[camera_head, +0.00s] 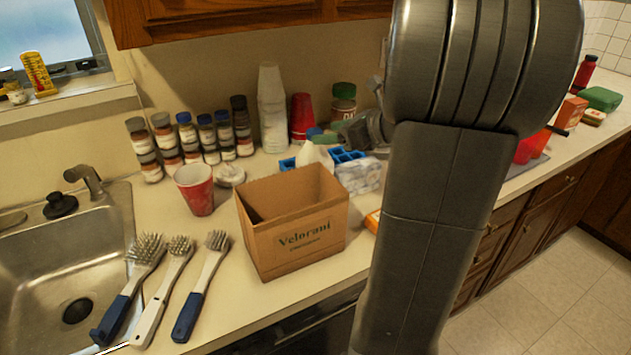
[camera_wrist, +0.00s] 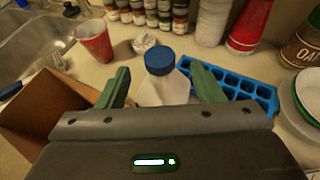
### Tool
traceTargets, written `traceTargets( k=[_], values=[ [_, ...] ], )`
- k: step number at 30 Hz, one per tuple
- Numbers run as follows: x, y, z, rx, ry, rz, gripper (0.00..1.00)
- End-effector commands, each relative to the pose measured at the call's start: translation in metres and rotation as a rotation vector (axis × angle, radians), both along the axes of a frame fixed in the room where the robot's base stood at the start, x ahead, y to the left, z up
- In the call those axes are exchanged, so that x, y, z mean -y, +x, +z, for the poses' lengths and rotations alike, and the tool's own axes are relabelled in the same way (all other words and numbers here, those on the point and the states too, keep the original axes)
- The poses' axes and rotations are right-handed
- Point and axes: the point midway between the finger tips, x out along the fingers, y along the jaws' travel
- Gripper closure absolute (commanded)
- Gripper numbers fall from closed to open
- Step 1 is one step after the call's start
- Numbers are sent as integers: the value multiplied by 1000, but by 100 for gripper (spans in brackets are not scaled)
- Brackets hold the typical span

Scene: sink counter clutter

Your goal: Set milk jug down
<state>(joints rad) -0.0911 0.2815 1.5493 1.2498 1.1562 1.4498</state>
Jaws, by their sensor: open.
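The milk jug is white with a blue cap. In the wrist view the milk jug (camera_wrist: 165,88) stands upright between the two green fingers of my gripper (camera_wrist: 160,85). The fingers are apart, with a gap showing on each side of the jug's neck. In the head view the top of the milk jug (camera_head: 314,156) shows behind the cardboard box (camera_head: 296,245); its lower part is hidden by the box. My gripper (camera_head: 350,135) is partly hidden behind my arm there. The jug's base is hidden in both views.
A blue ice tray (camera_wrist: 243,88) lies right of the jug. A red cup (camera_head: 196,189), spice jars (camera_head: 190,140), stacked white cups (camera_head: 272,110) and an oats canister (camera_head: 343,103) crowd the counter's back. Several brushes (camera_head: 200,285) lie beside the sink (camera_head: 60,260).

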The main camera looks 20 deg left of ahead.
Motion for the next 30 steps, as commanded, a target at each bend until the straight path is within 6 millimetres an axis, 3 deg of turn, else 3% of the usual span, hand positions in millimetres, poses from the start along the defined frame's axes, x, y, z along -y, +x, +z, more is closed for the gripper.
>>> traceTargets(
  k=[18, 26, 30],
  values=[
    [-60, 16, -26, 0, 0, 1, 39],
    [-62, 17, -28, 1, 0, -1, 39],
    [-62, 17, -27, 1, 0, -1, 65]
  ],
)
